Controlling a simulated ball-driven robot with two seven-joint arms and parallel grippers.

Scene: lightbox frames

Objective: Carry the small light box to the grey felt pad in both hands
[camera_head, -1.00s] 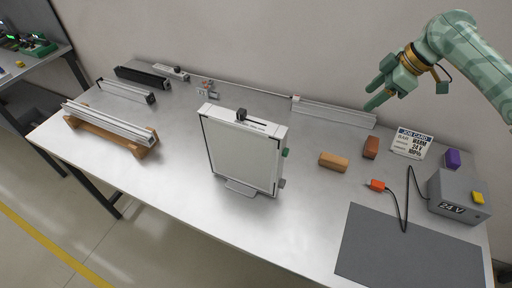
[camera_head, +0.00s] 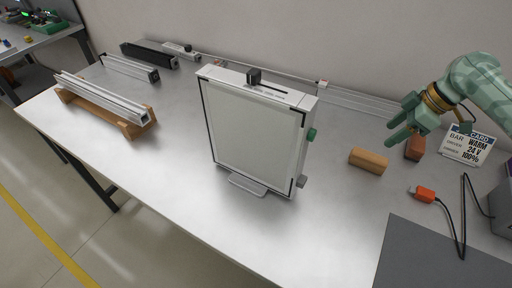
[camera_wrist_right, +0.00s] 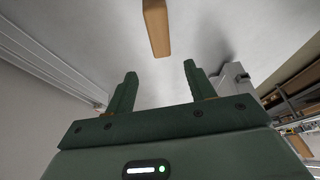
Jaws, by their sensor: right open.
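The small light box (camera_head: 252,135) stands upright in the middle of the table, its pale panel facing me, with a green knob on its right side. The grey felt pad (camera_head: 440,262) lies at the front right of the table, partly cut off by the frame. My right gripper (camera_head: 395,133) is open and empty above the back right of the table, to the right of the light box and apart from it. Its two fingers also show in the right wrist view (camera_wrist_right: 158,80), with nothing between them. My left gripper is not in view.
A tan block (camera_head: 368,161) and a brown block (camera_head: 415,148) lie near my right gripper. An orange connector (camera_head: 424,194) with a black cable lies behind the pad. A job card (camera_head: 466,146) stands at the right. Metal bars on wooden rests (camera_head: 130,127) lie at the left.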

